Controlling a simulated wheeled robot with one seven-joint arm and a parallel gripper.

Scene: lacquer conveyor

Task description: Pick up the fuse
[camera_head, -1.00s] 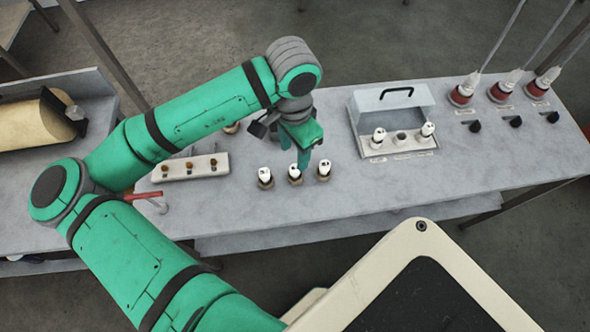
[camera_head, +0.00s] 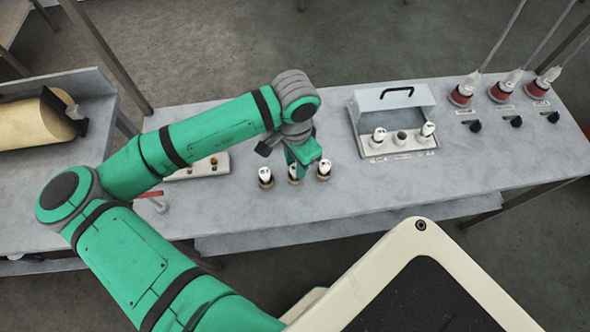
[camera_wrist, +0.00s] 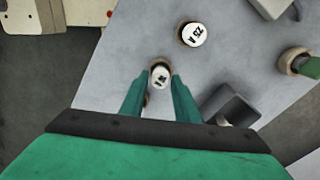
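Three white-topped fuses stand in a row on the grey bench: the left fuse (camera_head: 265,176), the middle fuse (camera_head: 293,173) and the right fuse (camera_head: 324,169). My gripper (camera_head: 298,168) points down at the middle fuse and partly hides it. In the wrist view, my gripper (camera_wrist: 161,76) has one green finger on each side of a marked white fuse (camera_wrist: 160,78). The fingers look slightly apart from it, though contact is hard to judge. Another marked fuse (camera_wrist: 193,35) stands above it in the wrist view, clear of the fingers.
A block (camera_head: 212,166) with small brass parts sits left, partly behind my arm. Red-based lamps (camera_head: 500,91) stand far right.

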